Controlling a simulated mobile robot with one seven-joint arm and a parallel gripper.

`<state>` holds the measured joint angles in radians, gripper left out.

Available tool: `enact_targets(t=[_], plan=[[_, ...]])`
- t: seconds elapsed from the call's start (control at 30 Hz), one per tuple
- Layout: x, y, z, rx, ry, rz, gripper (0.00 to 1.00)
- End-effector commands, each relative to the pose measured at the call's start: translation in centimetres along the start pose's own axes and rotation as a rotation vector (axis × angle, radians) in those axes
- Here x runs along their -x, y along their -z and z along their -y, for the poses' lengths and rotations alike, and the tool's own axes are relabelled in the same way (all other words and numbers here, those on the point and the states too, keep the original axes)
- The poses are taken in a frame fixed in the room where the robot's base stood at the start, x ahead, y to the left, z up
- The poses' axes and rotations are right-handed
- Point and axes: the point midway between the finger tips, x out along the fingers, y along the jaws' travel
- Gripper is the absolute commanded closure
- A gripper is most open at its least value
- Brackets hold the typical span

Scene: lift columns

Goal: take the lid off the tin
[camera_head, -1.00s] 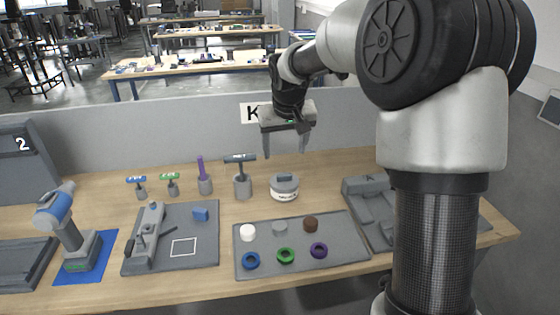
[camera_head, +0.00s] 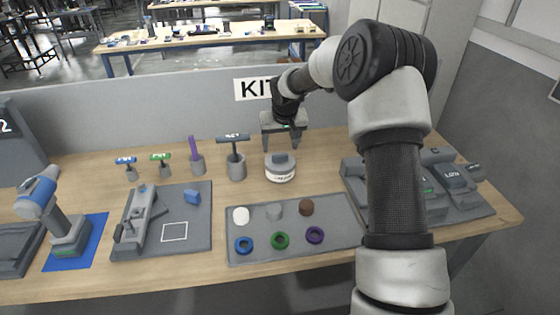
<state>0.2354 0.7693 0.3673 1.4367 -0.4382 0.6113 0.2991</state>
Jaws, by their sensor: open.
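The tin (camera_head: 280,174) is a short, round, white container with dark lettering on its side. It stands upright on the wooden table near the back, right of the grey T-handled tool. Its grey lid (camera_head: 281,160) sits on top and has a raised block-like knob. My gripper (camera_head: 282,143) points down with its two fingers apart, just above and around the level of the knob in the picture. It is open and holds nothing. I cannot tell whether a finger touches the lid or how far behind the tin the fingers are.
A grey tray (camera_head: 340,240) with pucks and coloured rings lies in front of the tin. T-handled tools in holders (camera_head: 236,168) stand to its left. A grey fixture (camera_head: 455,185) lies at the right, partly behind my arm. A grey panel (camera_head: 150,125) borders the table's back.

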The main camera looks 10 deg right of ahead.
Motion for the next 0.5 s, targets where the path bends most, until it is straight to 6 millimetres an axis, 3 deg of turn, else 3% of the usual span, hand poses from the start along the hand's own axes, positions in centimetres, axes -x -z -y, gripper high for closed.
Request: enact_targets(t=[0.17,0.5], plan=[[-1.1,0.0,0.0,-0.001,0.0,0.0,0.34],[-5.5,-0.2,-0.3,-0.001,0.001,0.0,0.34]])
